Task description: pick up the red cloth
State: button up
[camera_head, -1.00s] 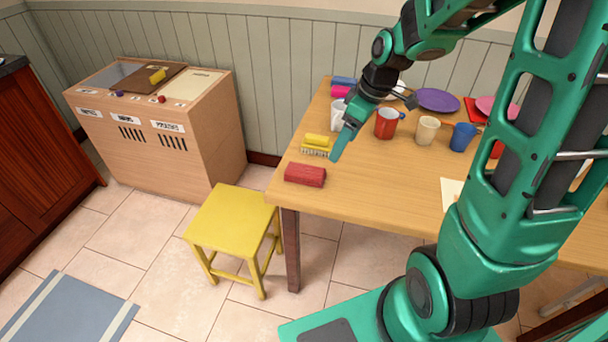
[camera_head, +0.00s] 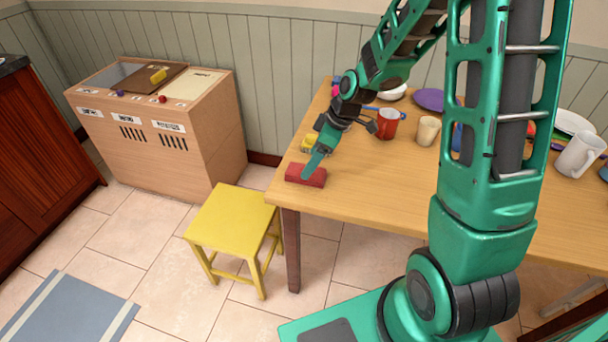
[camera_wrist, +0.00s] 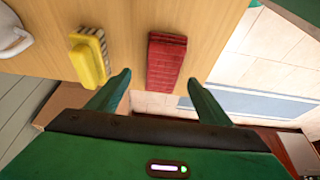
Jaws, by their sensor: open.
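The red cloth (camera_head: 306,175), a rolled or folded bundle, lies on the wooden table (camera_head: 370,195) near its left front corner. In the wrist view the cloth (camera_wrist: 166,62) lies just ahead of the fingertips, between their lines. My gripper (camera_head: 309,172) is over the cloth in the head view, and its fingers partly cover it. In the wrist view my gripper (camera_wrist: 160,83) is open, with one finger on each side and nothing held. I cannot tell the exact height of the fingertips above the table.
A yellow brush (camera_wrist: 88,60) lies left of the cloth in the wrist view, close to the left finger. A red mug (camera_head: 388,124) and a beige cup (camera_head: 427,130) stand farther back. A yellow stool (camera_head: 232,220) stands by the table's left end.

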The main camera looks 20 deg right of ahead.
jog(key=shift+s+x, duration=0.2)
jog(key=shift+x, duration=1.65)
jog(key=shift+c, duration=0.6)
jog(key=c, duration=1.1)
jog(key=shift+r, duration=0.5)
jog(key=r, duration=0.3)
jog(key=shift+s+a+r, duration=0.15)
jog(key=shift+a+r, duration=0.2)
jog(key=shift+a, duration=0.05)
jog(key=s+a+r, duration=0.5)
jog(key=a+r, duration=0.1)
jog(key=a, duration=0.3)
jog(key=shift+s+r, duration=0.15)
jog(key=shift+s, duration=0.15)
jog(key=shift+a, duration=0.15)
